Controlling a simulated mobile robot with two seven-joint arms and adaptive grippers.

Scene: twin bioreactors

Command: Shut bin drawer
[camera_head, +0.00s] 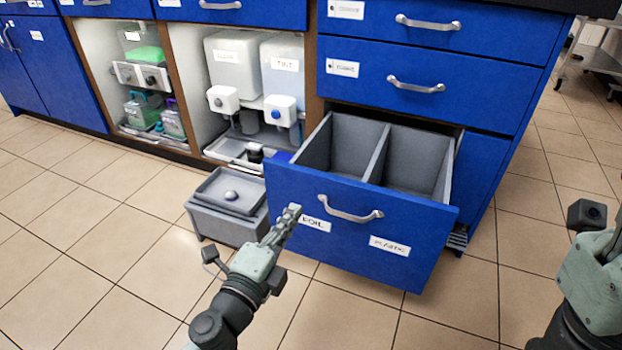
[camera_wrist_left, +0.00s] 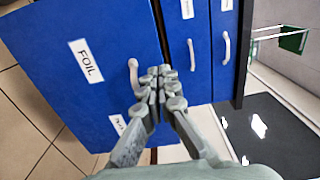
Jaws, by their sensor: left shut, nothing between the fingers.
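The bin drawer (camera_head: 350,244) is a blue drawer pulled out of the cabinet, with two empty grey compartments. It has a curved metal handle (camera_head: 350,211) and white labels reading FOIL (camera_head: 315,223) and PLASTIC. My left gripper (camera_head: 292,213) is shut and empty, in front of the drawer front near the FOIL label, left of the handle. In the left wrist view the shut fingertips (camera_wrist_left: 160,82) show beside the drawer handle (camera_wrist_left: 134,78); I cannot tell whether they touch the drawer. Part of my right arm shows at the right edge, but its fingers are out of view.
A grey lidded box (camera_head: 228,205) stands on the tiled floor just left of the drawer. Closed blue drawers (camera_head: 427,85) are above it. Open shelves with white containers (camera_head: 240,65) are to the left. Floor in front is free.

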